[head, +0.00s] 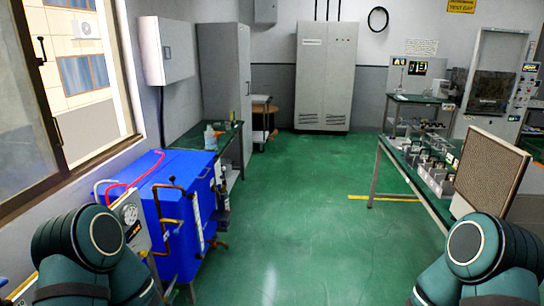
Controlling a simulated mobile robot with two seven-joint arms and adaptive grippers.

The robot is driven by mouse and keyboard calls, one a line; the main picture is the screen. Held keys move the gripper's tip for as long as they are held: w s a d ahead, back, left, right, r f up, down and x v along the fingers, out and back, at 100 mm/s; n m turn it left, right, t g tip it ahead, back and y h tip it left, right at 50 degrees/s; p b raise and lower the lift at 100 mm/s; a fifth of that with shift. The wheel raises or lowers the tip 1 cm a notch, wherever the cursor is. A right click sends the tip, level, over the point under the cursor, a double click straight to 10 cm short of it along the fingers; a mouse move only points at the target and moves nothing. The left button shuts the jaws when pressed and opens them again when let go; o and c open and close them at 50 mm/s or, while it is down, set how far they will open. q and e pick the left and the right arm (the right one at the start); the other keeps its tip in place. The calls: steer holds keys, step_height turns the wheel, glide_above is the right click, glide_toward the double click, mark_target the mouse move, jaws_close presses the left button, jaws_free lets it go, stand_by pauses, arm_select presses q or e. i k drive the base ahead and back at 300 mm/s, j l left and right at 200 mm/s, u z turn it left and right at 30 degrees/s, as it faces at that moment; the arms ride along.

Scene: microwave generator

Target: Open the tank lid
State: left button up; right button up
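A blue box-shaped tank (182,200) stands at the left, below the window, with copper-coloured pipes and a valve on its front. Its flat blue top (170,171) looks closed; I cannot clearly make out a lid edge or handle. A red hose (135,180) and a pale hose run over its left end. Neither gripper shows in the head view. Only the rounded dark green links of my two arms show at the bottom left and bottom right, apart from each other. The left link covers the area in front of the tank's left end.
A gauge panel (133,218) stands by the tank's near left. A green-topped bench (195,135) with bottles is behind it. A long table (408,167) with instruments and a beige panel (490,168) is at right. The green floor (300,200) between is clear.

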mark_target(186, 168)
steer(key=i+z, duration=0.15)
steer(key=i, duration=1.3)
steer(key=i+l+u, duration=0.15)
steer(key=i+u, duration=0.3)
steer(key=i, duration=0.15)
steer(key=i+l+u, duration=0.4)
steer(key=i, duration=0.2)
steer(key=i+l+u, duration=0.45)
steer(key=i+l, duration=0.05)
steer(key=l, duration=0.05)
